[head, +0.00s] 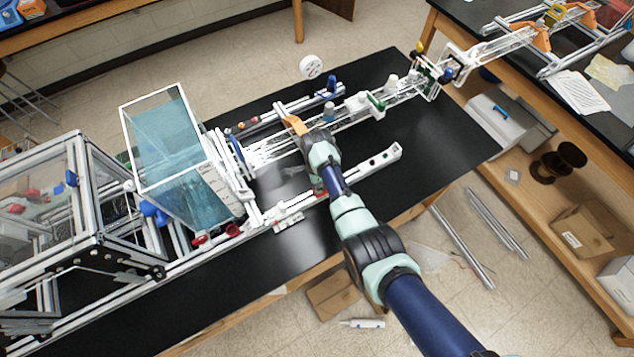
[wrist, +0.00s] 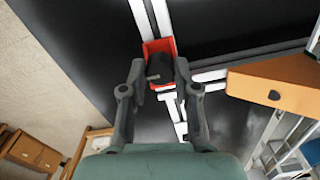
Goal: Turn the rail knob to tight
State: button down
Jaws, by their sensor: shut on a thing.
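The rail knob (wrist: 160,70) is a dark piece with a small light pin, set in a red block (wrist: 165,46) on a white rail (wrist: 143,18) in the wrist view. My gripper (wrist: 159,78) has one finger on each side of the knob and is shut on it. The knob's angle, and whether it is tight, cannot be told. In the head view, a bit of red (head: 321,193) shows beside my wrist on the white rail along the near side of the black table. My own arm hides the fingers and knob there.
An orange bracket (wrist: 280,77) stands close to the right of my gripper in the wrist view; it also shows in the head view (head: 294,124). A water tank (head: 180,150) stands to the left. The black tabletop (head: 440,140) is bare to the right.

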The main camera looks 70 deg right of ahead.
jog(key=shift+r, duration=0.1)
dwell(0.3)
jog(key=c, duration=0.9)
grip_release()
jog(key=shift+o, duration=0.2)
notch_tip(320, 180, up, 12)
